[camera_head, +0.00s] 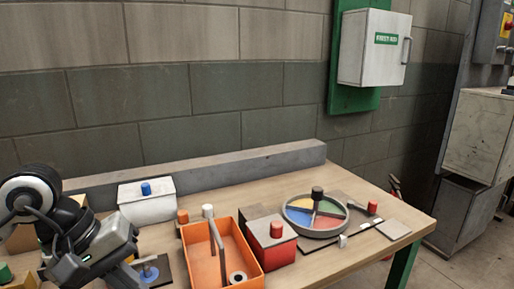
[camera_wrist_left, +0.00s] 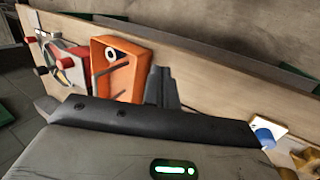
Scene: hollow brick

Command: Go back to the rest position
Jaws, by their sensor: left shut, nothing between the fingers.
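My left arm comes in at the left of the head view, over the left part of the wooden table (camera_head: 335,262). Its gripper (camera_head: 128,272) hangs low near the table's front, left of the orange bin (camera_head: 190,265). In the left wrist view the dark finger (camera_wrist_left: 160,88) of this gripper shows beside the orange bin (camera_wrist_left: 100,75). It is shut and holds nothing. My right gripper is not in either view.
A white box with a blue knob (camera_head: 148,208), a red box (camera_head: 270,255) and a round dish with coloured sections (camera_head: 300,222) stand on the table. A grey beam (camera_head: 225,168) runs along its back. A white cabinet (camera_head: 370,48) hangs on the wall.

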